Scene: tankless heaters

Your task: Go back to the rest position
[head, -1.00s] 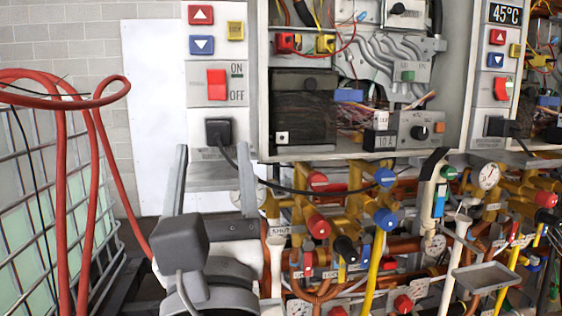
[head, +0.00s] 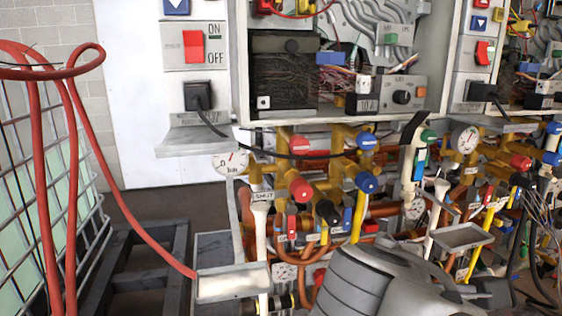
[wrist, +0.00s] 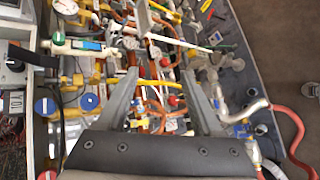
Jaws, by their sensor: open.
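My gripper (wrist: 160,73) is open in the wrist view, with its two grey fingers apart and nothing held between them. Beyond the fingers are yellow and orange pipes and valves of the heater rig.
An open heater cabinet (head: 240,60) stands above brass pipes with red and blue valve knobs (head: 367,182). A red hose (head: 125,215) and a caged tank (head: 85,160) are at left. Bare floor (wrist: 285,45) shows at the wrist view's right.

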